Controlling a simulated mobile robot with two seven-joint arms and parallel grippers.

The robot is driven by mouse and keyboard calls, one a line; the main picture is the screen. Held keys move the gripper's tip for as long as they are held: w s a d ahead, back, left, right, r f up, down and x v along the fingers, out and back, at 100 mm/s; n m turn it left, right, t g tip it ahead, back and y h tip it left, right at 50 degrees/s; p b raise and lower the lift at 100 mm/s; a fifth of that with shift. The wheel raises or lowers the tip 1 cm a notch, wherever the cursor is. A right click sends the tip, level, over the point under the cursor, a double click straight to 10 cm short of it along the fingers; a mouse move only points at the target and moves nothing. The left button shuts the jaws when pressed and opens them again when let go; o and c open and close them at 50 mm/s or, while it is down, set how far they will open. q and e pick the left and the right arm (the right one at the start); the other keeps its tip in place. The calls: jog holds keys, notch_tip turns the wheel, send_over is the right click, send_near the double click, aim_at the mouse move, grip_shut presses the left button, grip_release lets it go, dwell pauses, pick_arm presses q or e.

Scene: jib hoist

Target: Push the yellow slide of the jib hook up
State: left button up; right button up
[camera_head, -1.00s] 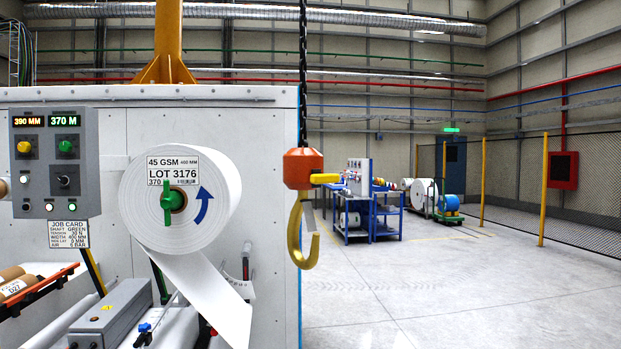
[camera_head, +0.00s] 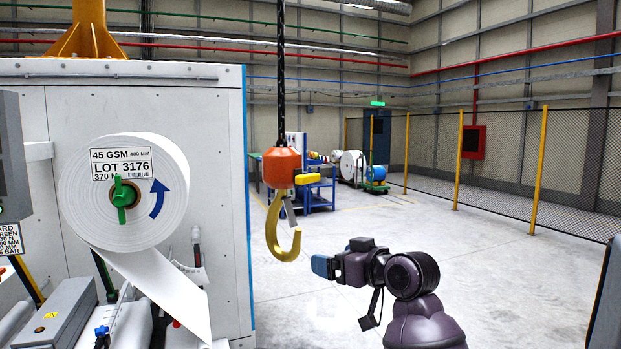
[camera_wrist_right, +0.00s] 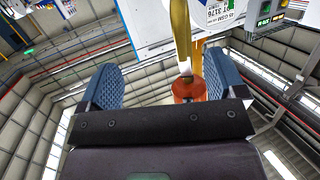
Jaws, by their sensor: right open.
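The jib hook hangs from a dark chain, with an orange block (camera_head: 281,168) and a yellow curved hook (camera_head: 276,232) below it. The yellow slide (camera_head: 307,179) sticks out of the right side of the block. My right gripper (camera_head: 322,266) is to the right of the hook tip and a little lower, apart from it. In the right wrist view my right gripper (camera_wrist_right: 166,88) is open, with blue pads and nothing between them. Beyond the pads the orange block (camera_wrist_right: 188,90) and the yellow hook (camera_wrist_right: 181,35) show; the slide cannot be made out there. My left gripper is not in view.
A white machine (camera_head: 200,110) with a paper roll (camera_head: 165,190) stands to the left of the hook. A blue workbench (camera_head: 320,193) is far behind the hook. The floor (camera_head: 480,260) to the right is clear up to a mesh fence (camera_head: 500,160).

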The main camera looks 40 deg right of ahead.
aim_at(312, 178)
jog(key=s+r+n+t+y+p, duration=0.1)
jog(key=s+r+n+y+p, duration=0.2)
jog(key=r, duration=1.3)
jog(key=shift+m, duration=0.4)
jog(key=p+x, duration=0.1)
jog(key=x, duration=0.8)
jog(key=shift+w+a, duration=0.1)
jog(key=shift+w, duration=0.05)
jog(key=c, duration=1.3)
jog(key=shift+r, duration=1.65)
jog(key=o, duration=1.3)
